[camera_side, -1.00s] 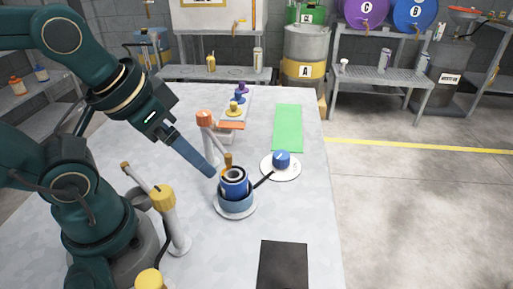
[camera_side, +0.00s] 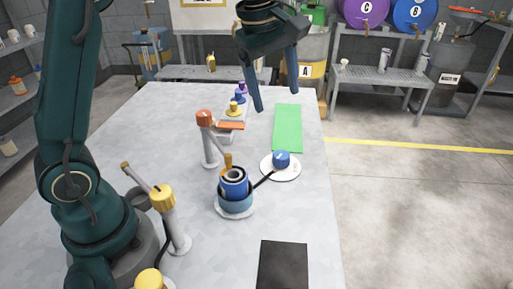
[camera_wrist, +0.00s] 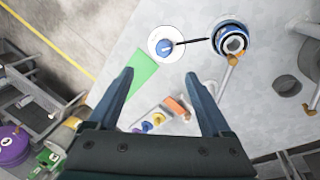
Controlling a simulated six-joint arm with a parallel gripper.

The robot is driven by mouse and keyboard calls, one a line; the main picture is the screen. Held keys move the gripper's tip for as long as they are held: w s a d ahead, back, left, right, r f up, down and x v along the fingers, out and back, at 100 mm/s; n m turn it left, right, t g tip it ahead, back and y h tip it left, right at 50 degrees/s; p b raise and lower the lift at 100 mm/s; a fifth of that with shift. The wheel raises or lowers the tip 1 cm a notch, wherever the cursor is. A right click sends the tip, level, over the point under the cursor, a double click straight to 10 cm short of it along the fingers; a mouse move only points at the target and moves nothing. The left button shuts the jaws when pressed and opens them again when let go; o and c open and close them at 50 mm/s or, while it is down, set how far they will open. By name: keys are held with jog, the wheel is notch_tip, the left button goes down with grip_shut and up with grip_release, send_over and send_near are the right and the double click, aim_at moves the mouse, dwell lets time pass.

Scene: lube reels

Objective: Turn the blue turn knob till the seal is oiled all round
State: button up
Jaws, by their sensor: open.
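The blue turn knob (camera_side: 281,159) sits on a round white plate (camera_side: 293,172); it also shows in the wrist view (camera_wrist: 164,47). A dark rod runs from it to the blue cylindrical holder (camera_side: 236,186) with a ringed top, where the seal appears to sit. An orange-topped stand (camera_side: 204,120) has an arm whose brass tip (camera_side: 228,160) reaches the holder's rim. How much oil is on the seal cannot be made out. My gripper (camera_side: 276,104) is open and empty, high above the table's far part, near the green mat. The knob is apart from my fingers.
A green mat (camera_side: 288,128) lies behind the knob. A row of small coloured knobs (camera_side: 237,103) stands at the back left of it. A yellow-topped stand (camera_side: 163,197) is at front left, and a black mat (camera_side: 283,266) lies at the front. The table's right edge is close to the plate.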

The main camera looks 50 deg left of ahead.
jog(key=w+a+f+n+g, duration=0.1)
jog(key=w+f+n, duration=0.1)
jog(key=w+f, duration=0.35)
jog(key=g, duration=0.2)
send_over(282, 154)
notch_tip(282, 154, down, 8)
jog(key=shift+r, duration=0.1)
jog(key=shift+f, duration=2.7)
grip_shut()
